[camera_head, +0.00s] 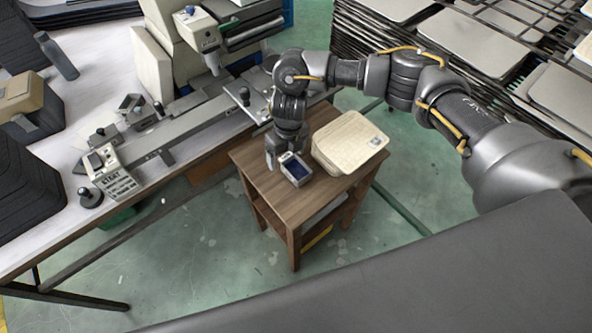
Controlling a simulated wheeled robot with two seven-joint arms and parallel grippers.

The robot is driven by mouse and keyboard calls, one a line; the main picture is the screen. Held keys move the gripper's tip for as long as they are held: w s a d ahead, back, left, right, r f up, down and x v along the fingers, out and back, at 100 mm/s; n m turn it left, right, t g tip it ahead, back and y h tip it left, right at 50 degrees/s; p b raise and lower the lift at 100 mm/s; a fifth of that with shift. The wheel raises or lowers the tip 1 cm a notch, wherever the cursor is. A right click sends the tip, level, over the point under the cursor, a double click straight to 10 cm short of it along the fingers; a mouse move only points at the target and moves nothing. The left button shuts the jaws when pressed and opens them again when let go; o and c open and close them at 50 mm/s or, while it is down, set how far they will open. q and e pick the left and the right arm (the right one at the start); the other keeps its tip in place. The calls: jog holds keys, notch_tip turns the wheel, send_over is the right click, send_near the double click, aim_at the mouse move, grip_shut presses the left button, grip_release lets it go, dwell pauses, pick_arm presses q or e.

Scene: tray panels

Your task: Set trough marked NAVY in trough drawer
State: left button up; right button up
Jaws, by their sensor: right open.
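A small grey-walled trough with a dark navy inside (296,170) sits on the small wooden table, near its front left part. No marking on it can be read. My right gripper (272,163) points down at the trough's left side. It is open, and its fingers are close to the trough's left wall; I cannot tell whether they touch it. My right arm reaches in from the right, over the table. I cannot make out a trough drawer for certain. My left gripper is out of view.
A cream box (350,142) stands right of the trough on the wooden table (262,184). A long bench (50,215) with a grey machine and keypad (112,178) lies left. Racks of trays (480,42) fill the upper right. Green floor is open in front.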

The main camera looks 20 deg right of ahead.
jog(key=w+d+r, duration=0.1)
jog(key=d, duration=0.2)
send_over(295, 172)
jog(key=shift+h, duration=0.4)
jog(key=shift+a+f+p, duration=0.1)
jog(key=shift+f+p, duration=0.2)
jog(key=shift+f, duration=2.45)
notch_tip(295, 172, down, 5)
jog(key=shift+p, duration=1)
jog(key=c, duration=1.4)
jog(key=shift+o, duration=0.2)
jog(key=shift+w, duration=0.1)
